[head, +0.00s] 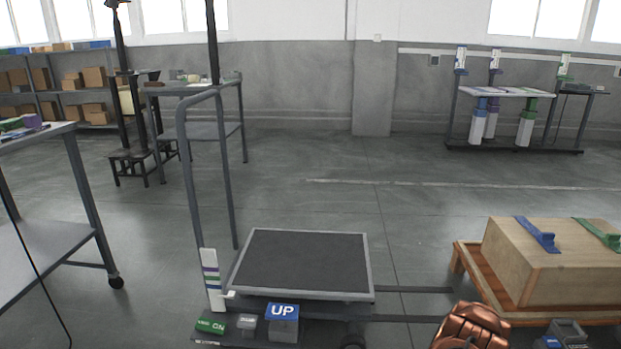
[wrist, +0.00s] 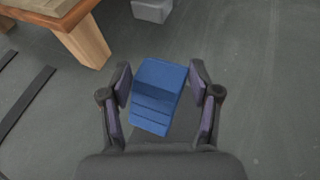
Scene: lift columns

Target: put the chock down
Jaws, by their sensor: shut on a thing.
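The chock (wrist: 158,97), a blue block with a stepped face, lies between the two dark fingers of my gripper (wrist: 161,82) in the wrist view. My gripper is shut on it, one finger on each side. The chock is a little tilted in the picture, and grey floor shows around its far end. I cannot tell how high it is above the floor. In the head view only a copper-coloured part of my arm shows at the bottom edge; I cannot make out the held chock there for certain.
A low wooden stand (head: 482,281) bears a wooden crate (head: 555,270) with blue and green straps. Its leg (wrist: 88,42) and a grey block (wrist: 152,9) show in the wrist view. A lift platform (head: 300,262) with a blue UP pedal (head: 283,312) stands left.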

